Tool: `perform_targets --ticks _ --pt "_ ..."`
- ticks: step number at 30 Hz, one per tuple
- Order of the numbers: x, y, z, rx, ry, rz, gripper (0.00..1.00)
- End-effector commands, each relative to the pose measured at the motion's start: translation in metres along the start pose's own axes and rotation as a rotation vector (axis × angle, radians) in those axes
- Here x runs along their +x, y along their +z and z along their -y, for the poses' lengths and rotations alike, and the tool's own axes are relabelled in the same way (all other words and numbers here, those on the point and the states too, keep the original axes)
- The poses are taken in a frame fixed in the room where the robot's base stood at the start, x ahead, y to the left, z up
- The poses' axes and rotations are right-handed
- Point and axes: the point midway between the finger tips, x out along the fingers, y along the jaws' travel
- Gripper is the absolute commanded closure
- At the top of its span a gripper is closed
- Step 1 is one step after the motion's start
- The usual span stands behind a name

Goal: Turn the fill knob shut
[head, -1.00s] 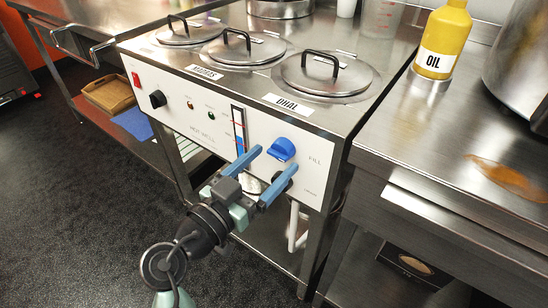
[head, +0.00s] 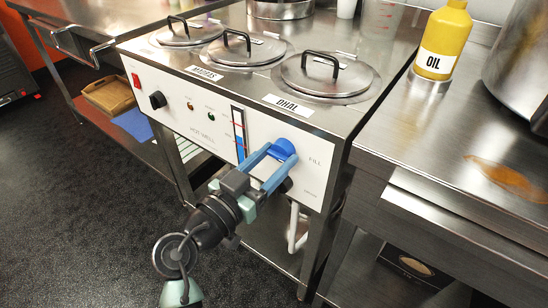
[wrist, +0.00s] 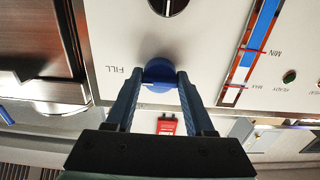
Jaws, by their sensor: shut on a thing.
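The blue fill knob (head: 285,147) is on the right of the hot well's white front panel, beside the printed word FILL. My gripper (head: 273,155) has come up to it from the front, with its two blue fingers on either side of the knob and shut on it. In the wrist view the knob (wrist: 158,74) sits between the fingertips of my gripper (wrist: 158,80). The fingers hide part of the knob, and I cannot tell its exact turn angle. The level gauge (head: 238,130) to its left shows a blue column.
A black knob (wrist: 168,3) sits below the fill knob on the panel. Lidded wells, one labelled DHAL (head: 328,75), are on top. A steel counter (head: 450,150) with an oil bottle (head: 442,45) stands to the right. White pipes (head: 294,228) hang below. The floor at left is clear.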

Motion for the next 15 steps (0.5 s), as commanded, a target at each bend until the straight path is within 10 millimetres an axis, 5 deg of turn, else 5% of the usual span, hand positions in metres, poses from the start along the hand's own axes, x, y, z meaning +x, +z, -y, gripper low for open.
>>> perform_targets --ticks 15 --pt "0.0001 -0.0007 -0.001 -0.178 0.001 0.001 1.0"
